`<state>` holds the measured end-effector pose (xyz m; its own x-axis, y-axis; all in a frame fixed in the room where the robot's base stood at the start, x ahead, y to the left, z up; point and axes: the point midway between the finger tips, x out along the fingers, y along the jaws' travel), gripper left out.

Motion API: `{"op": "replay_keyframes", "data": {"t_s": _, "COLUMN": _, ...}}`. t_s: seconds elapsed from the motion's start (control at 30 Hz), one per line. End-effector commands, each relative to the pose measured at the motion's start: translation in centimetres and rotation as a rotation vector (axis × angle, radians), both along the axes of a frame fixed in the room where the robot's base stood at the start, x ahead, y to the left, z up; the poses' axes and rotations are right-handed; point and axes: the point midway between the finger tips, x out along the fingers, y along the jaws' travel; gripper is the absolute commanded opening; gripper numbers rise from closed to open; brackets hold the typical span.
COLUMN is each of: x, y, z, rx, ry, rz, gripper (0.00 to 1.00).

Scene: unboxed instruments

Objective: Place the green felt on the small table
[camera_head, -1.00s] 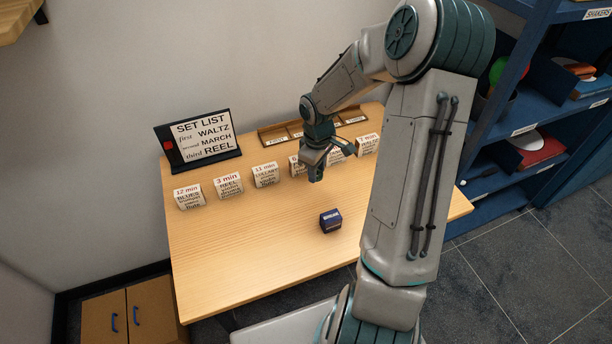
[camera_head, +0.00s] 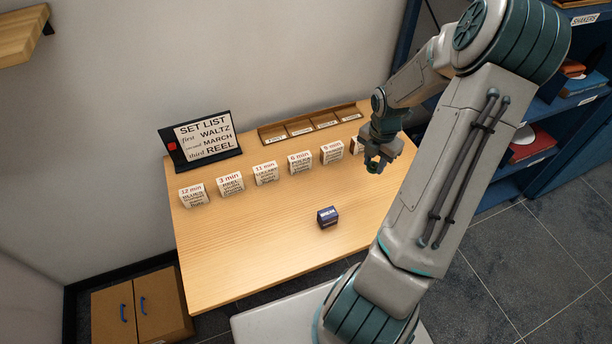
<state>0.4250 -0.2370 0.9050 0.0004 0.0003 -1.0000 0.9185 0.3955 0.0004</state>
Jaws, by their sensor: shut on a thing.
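My gripper (camera_head: 375,164) hangs above the right end of a light wooden table (camera_head: 250,250), by the last card of a row. Its fingers point down and are shut on a small dark green thing (camera_head: 373,169), mostly hidden by the fingers. It may be the green felt, but it is too small to tell. No other green felt shows. I cannot tell whether this wooden table is the small table; no other table is in view.
Several white cards (camera_head: 265,174) stand in a row on the table. Behind them are a set list sign (camera_head: 204,138) and a compartment tray (camera_head: 313,124). Blue shelves (camera_head: 510,185) stand right. The table's left front is clear.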

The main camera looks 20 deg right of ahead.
Motion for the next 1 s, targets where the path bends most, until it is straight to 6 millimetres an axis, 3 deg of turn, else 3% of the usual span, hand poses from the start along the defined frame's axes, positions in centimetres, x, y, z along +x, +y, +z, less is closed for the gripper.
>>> {"op": "replay_keyframes", "data": {"t_s": 0.17, "x": 0.7, "y": 1.3, "z": -1.0, "rx": 0.001, "ry": 0.003, "rz": 0.029, "gripper": 0.10}}
{"op": "replay_keyframes", "data": {"t_s": 0.6, "x": 4.9, "y": 8.4, "z": -5.9, "rx": 0.001, "ry": 0.003, "rz": 0.027, "gripper": 0.10}}
{"op": "replay_keyframes", "data": {"t_s": 0.77, "x": 5.7, "y": 9.7, "z": -6.8, "rx": 0.001, "ry": 0.001, "rz": 0.022, "gripper": 0.10}}
{"op": "replay_keyframes", "data": {"t_s": 1.0, "x": 5.8, "y": 10.0, "z": -8.3, "rx": 0.001, "ry": 0.004, "rz": 0.022, "gripper": 0.10}}
